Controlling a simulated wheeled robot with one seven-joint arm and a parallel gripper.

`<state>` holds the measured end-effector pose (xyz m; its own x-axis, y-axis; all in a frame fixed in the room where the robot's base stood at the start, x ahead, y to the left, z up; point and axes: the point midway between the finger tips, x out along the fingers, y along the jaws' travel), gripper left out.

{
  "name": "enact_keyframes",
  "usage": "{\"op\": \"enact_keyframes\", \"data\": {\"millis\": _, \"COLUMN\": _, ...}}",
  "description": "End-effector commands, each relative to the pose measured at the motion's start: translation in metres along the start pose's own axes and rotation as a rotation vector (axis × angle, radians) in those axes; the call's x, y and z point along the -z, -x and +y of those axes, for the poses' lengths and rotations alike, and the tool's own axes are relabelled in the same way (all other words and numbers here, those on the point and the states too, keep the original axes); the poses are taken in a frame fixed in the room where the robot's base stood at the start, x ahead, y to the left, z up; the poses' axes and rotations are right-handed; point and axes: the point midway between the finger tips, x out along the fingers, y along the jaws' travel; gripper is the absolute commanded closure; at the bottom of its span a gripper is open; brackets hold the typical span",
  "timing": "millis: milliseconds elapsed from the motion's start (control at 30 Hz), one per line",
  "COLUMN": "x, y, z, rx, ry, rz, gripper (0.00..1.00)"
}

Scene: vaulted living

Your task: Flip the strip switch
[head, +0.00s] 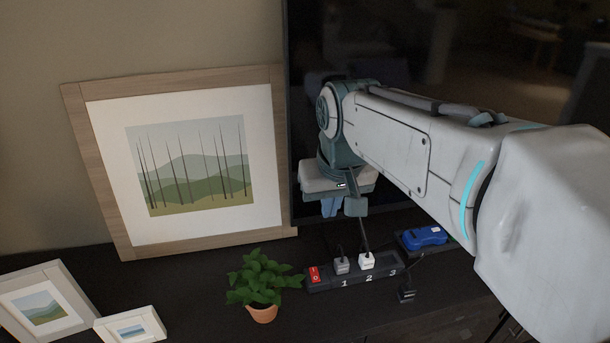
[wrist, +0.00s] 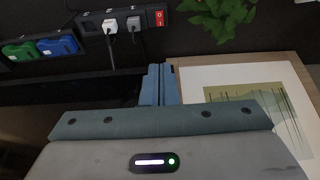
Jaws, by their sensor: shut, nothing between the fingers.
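The dark power strip (head: 324,285) lies on the dark cabinet top, with sockets marked 1, 2 and 3. Its red rocker switch (head: 314,274) is at the left end; it shows at the strip's right end in the wrist view (wrist: 159,18). Its rocker position is too small to tell. A grey plug (head: 342,265) sits at socket 1 and a white plug (head: 367,261) at socket 2. My gripper (head: 329,212) is shut and empty, above and behind the strip. In the wrist view, its blue fingers (wrist: 160,68) are together, apart from the switch.
A potted plant (head: 259,283) stands just left of the switch. A large framed picture (head: 188,165) leans behind it. A loose black plug (head: 407,292) lies right of the strip. A blue device (head: 425,236) sits behind; a green one (wrist: 22,50) is beside it. A dark screen stands behind my arm.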

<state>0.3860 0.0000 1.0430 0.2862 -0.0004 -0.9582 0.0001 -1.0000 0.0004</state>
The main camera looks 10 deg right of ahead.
Motion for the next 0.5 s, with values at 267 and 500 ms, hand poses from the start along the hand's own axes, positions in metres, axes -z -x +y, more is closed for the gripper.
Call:
{"op": "enact_keyframes", "data": {"millis": 267, "x": -0.041, "y": 0.013, "z": 0.0, "rx": 0.002, "ry": -0.008, "rz": -0.021, "gripper": 1.0}}
{"op": "enact_keyframes", "data": {"millis": 500, "x": -0.085, "y": 0.009, "z": -0.001, "rx": -0.002, "ry": -0.016, "rz": -0.039, "gripper": 0.97}}
